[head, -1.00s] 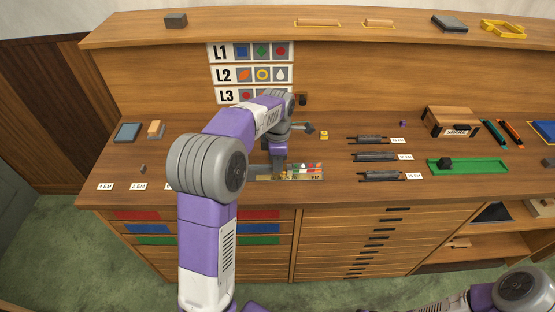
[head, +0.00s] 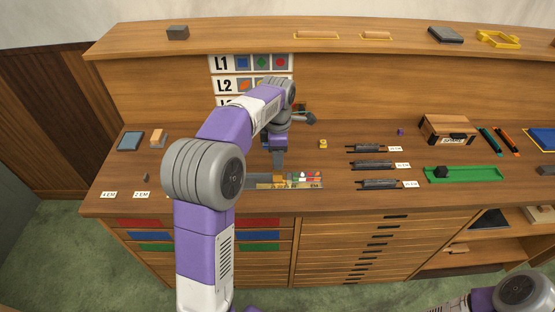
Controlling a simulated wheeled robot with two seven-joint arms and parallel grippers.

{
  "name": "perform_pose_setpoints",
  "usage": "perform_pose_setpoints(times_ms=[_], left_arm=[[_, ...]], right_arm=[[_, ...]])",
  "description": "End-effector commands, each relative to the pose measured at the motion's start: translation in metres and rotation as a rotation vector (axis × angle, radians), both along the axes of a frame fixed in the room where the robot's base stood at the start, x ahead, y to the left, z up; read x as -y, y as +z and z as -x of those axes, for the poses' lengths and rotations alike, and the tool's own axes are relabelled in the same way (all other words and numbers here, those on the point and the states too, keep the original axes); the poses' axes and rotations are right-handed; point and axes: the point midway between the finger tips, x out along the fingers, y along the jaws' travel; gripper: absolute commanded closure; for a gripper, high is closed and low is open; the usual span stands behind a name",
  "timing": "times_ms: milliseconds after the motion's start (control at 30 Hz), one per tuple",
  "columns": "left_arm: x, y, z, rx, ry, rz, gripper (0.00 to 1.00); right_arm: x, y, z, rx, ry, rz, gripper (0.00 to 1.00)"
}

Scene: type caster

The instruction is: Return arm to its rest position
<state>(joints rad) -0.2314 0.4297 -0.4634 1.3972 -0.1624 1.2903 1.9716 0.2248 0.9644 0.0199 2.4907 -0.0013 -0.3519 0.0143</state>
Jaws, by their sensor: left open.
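My left arm (head: 207,228) rises from the bottom of the head view, bends at a grey elbow and reaches over the counter. Its purple and grey left gripper (head: 278,160) points down, above the far side of a tray (head: 262,184) holding small coloured pieces. The gripper is open; its fingers are small in view and I see nothing held. A gap between fingertips and tray is hard to judge. Part of my right arm (head: 520,292) shows at the bottom right corner; its gripper is out of view.
Dark composing sticks (head: 372,165) with labels lie right of the tray. A green tray (head: 470,175), a wooden box (head: 447,130) and a small yellow piece (head: 323,143) stand on the counter. A sign board (head: 222,64) is behind my arm. A raised shelf (head: 250,38) runs along the back.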

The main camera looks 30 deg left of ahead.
Motion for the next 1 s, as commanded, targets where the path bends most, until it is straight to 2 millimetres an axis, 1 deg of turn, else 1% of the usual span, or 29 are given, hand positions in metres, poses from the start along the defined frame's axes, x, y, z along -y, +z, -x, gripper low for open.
perform_pose_setpoints(times_ms=[33,100,567,633,733,900,1000], left_arm=[[0.000,0.004,0.000,0.001,0.000,-0.001,0.49],[0.000,0.006,0.000,0.000,0.000,0.000,0.49],[0.000,0.005,0.000,-0.001,0.000,0.000,0.49],[0.000,0.008,0.000,-0.001,0.000,0.000,0.49],[0.000,0.022,0.000,-0.001,0.000,0.001,0.49],[0.000,0.055,0.000,0.000,0.000,0.000,0.49],[0.000,0.070,0.000,-0.001,0.000,0.001,0.49]], right_arm=[[0.000,0.002,0.000,0.000,0.000,0.000,1.00],[0.000,0.002,0.000,0.000,0.000,0.000,1.00],[0.000,0.002,0.000,0.000,0.000,0.000,1.00],[0.000,0.004,0.000,0.000,0.000,0.000,1.00],[0.000,0.018,0.000,0.000,0.000,0.000,1.00],[0.000,0.051,0.000,0.000,0.000,0.000,1.00],[0.000,0.066,0.000,0.001,0.000,0.000,1.00]])
